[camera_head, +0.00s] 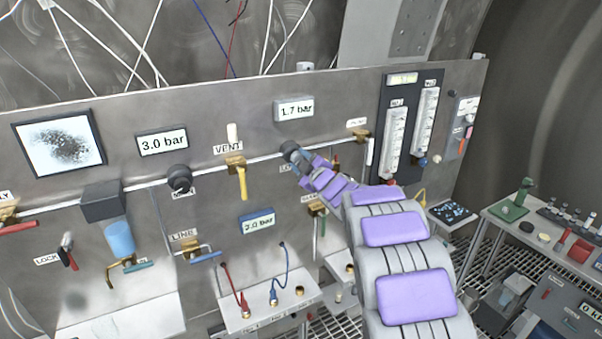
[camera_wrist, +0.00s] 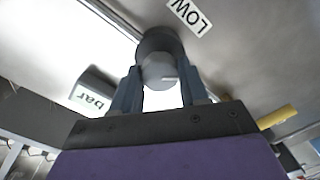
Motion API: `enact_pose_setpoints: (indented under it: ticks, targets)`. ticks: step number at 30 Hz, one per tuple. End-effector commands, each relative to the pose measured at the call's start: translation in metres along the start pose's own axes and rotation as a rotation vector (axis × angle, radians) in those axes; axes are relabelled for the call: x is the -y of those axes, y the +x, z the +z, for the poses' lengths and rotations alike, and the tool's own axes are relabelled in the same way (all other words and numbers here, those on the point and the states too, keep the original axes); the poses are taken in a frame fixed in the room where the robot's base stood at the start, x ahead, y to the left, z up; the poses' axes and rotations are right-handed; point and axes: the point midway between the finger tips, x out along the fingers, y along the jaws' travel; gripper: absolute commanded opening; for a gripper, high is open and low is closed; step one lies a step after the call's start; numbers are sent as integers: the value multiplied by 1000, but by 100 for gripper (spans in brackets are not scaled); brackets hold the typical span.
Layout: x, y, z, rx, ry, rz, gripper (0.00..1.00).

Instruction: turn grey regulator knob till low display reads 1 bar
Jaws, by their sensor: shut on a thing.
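The grey regulator knob (camera_wrist: 160,62) stands out from the panel beside the LOW label (camera_wrist: 188,14) in the wrist view. My gripper (camera_wrist: 160,92) is shut on this knob, with one finger on each side of it. In the head view my gripper (camera_head: 298,160) reaches the knob (camera_head: 289,148), and its fingers partly hide it. The display above it (camera_head: 294,108) reads 1.7 bar. In the wrist view a display (camera_wrist: 92,94) shows only "bar", upside down, with its number hidden.
Another display (camera_head: 162,142) reads 3.0 bar above a second dark knob (camera_head: 179,178). The yellow VENT handle (camera_head: 242,182) hangs left of my gripper. A blue-framed display (camera_head: 257,221) sits below. Flow tubes (camera_head: 396,142) stand to the right. A side table (camera_head: 550,232) holds small items.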

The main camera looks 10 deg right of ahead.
Motion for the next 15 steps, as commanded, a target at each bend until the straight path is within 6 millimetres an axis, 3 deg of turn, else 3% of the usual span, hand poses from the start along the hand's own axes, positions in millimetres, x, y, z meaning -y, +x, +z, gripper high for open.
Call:
enact_pose_setpoints:
  ticks: [15]
  targets:
    - [5,0,4,1,-494,-4,13]
